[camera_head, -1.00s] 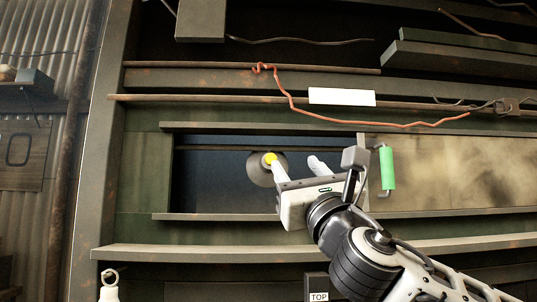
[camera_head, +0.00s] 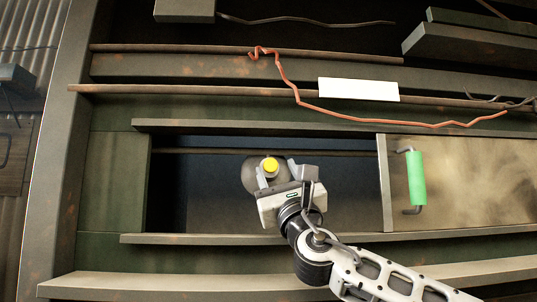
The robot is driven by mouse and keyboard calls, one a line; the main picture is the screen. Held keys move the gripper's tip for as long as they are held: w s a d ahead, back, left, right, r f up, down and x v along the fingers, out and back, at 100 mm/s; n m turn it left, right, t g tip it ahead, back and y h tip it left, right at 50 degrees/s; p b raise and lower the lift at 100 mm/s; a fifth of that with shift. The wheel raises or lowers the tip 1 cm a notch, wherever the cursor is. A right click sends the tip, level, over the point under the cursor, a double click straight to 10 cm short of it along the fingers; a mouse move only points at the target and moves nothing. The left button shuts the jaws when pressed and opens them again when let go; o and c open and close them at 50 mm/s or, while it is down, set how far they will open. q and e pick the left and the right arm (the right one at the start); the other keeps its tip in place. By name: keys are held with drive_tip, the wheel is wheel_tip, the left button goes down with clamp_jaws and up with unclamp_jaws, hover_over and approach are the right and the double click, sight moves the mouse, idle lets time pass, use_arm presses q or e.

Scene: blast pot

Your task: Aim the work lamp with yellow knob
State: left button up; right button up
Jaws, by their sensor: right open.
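The work lamp (camera_head: 250,176) is a grey round shape inside the dark opening. Its yellow knob (camera_head: 270,165) faces me. My right gripper (camera_head: 279,170) is open at the knob, with its left finger just below and beside the yellow knob and its other finger to the right. I cannot tell whether a finger touches the knob. The gripper body hides the lower right part of the lamp. My left gripper is not in view.
A sliding panel with a green handle (camera_head: 416,178) covers the opening's right side. Rails (camera_head: 250,126) run above and below the opening. A red wire (camera_head: 330,112) hangs above, near a white blank plate (camera_head: 358,89). The opening's left part is clear.

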sight(273, 169)
drive_tip(key=x, duration=0.1)
drive_tip(key=p+x, duration=0.1)
drive_tip(key=x, duration=0.1)
drive_tip(key=p+x, duration=0.1)
drive_tip(key=x, duration=0.1)
drive_tip(key=shift+w+a+f, duration=0.15)
drive_tip(key=shift+w+f, duration=0.05)
drive_tip(key=shift+w, duration=0.2)
drive_tip(key=shift+w+r+p, duration=0.25)
drive_tip(key=shift+w+p, duration=0.1)
drive_tip(key=shift+w, duration=0.1)
clamp_jaws()
